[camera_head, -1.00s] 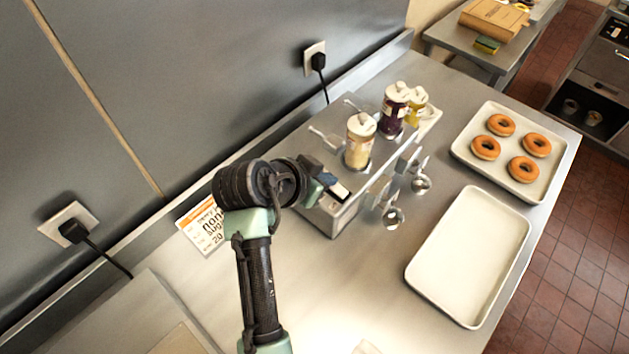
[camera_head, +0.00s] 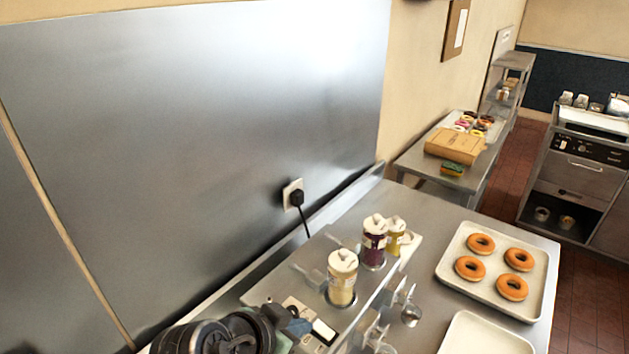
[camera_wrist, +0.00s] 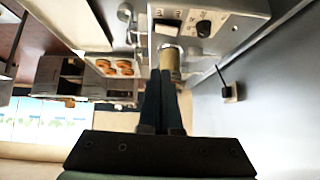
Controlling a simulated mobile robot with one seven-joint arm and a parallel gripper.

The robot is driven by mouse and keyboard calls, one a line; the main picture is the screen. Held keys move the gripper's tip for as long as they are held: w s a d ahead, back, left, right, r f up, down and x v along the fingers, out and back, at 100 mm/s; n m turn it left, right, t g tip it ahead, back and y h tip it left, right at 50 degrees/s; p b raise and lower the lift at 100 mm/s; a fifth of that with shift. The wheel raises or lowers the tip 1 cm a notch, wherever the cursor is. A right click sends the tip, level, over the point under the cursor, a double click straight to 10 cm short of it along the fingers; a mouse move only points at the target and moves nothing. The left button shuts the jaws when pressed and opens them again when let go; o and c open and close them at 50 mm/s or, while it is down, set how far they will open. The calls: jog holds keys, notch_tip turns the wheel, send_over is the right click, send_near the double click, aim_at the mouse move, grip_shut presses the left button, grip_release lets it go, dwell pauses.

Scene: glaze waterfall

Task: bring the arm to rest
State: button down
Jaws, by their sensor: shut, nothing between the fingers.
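My gripper (camera_wrist: 163,100) shows in the wrist view with its two dark fingers together and nothing between them. In the head view my arm is low at the bottom edge, and the gripper end (camera_head: 310,328) is beside the steel topping station (camera_head: 285,290). A jar with yellowish contents (camera_head: 341,280) stands in the station near the gripper. In the wrist view this jar (camera_wrist: 170,62) appears just beyond the fingertips; I cannot tell the exact gap. Most of my arm is out of the head view.
A purple jar (camera_head: 373,243) and a yellow jar (camera_head: 396,236) stand farther back. An empty tray (camera_head: 485,338) is partly cut off at the bottom. A wall socket with a plug (camera_head: 293,195) is behind the counter.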

jog(key=w+d+r+n+t+y+b, duration=0.1)
jog(key=w+r+n+t+y, duration=0.3)
jog(key=r, duration=0.8)
jog(key=w+r+m+t+h+b, duration=0.1)
jog(key=r+t, duration=0.4)
jog(key=r, duration=0.6)
jog(key=s+d+r+n+t+y, duration=0.1)
jog(key=s+r+t, duration=0.4)
jog(key=r, duration=0.6)
jog(key=s+d+r+n+t+y, duration=0.1)
jog(key=s+d+r+n+t, duration=0.1)
jog(key=s+r+t, duration=0.3)
jog(key=s+r+n+b, duration=0.1)
jog(key=s+r, duration=0.3)
jog(key=r, duration=0.3)
jog(key=shift+s+r+t, duration=0.25)
jog(key=shift+s+t, duration=0.05)
jog(key=shift+t, duration=0.1)
